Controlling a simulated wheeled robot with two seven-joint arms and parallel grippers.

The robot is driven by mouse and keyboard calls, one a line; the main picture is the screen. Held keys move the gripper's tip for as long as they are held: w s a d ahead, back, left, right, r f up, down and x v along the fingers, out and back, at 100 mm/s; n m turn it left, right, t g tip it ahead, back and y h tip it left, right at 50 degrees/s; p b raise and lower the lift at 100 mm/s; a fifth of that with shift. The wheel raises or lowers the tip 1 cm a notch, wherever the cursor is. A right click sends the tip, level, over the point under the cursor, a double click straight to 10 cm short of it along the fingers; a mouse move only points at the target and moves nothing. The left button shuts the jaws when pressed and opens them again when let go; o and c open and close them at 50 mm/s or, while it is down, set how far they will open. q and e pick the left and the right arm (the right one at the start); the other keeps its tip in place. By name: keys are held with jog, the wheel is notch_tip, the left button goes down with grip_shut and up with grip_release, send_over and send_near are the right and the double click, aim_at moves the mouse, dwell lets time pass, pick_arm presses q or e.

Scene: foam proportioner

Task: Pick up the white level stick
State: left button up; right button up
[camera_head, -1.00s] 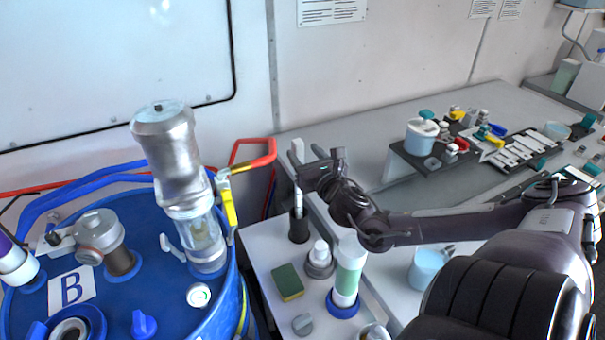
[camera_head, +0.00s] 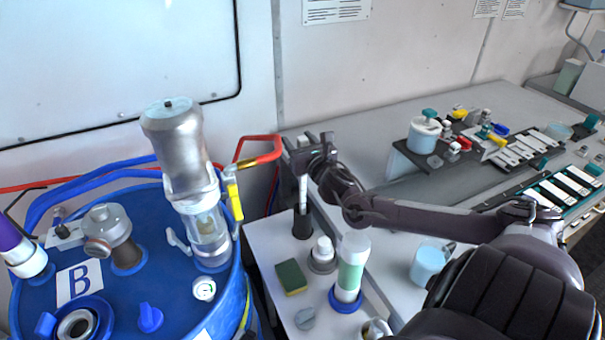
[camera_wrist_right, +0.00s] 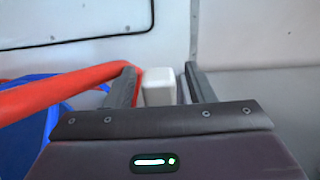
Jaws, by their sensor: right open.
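The white level stick (camera_head: 303,190) stands upright in a dark round holder (camera_head: 302,226) on the white side table. Its upper end is partly hidden by my right gripper (camera_head: 307,145) in the head view. In the right wrist view the stick's pale block-like top (camera_wrist_right: 158,87) sits between the two dark fingers of my right gripper (camera_wrist_right: 160,85). The fingers are open, with narrow gaps beside the stick. My left gripper is not in view.
A red pipe (camera_head: 262,155) runs close to the left of my right gripper. A blue drum (camera_head: 150,285) stands at left. A green sponge (camera_head: 291,276), a white-capped bottle (camera_head: 322,250) and a clear tube with green contents (camera_head: 351,270) share the side table (camera_head: 265,240).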

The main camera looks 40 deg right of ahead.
jog(key=c, duration=0.4)
grip_shut()
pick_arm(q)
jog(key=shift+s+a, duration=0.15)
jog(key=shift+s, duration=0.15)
pick_arm(e)
jog(key=shift+r, duration=0.15)
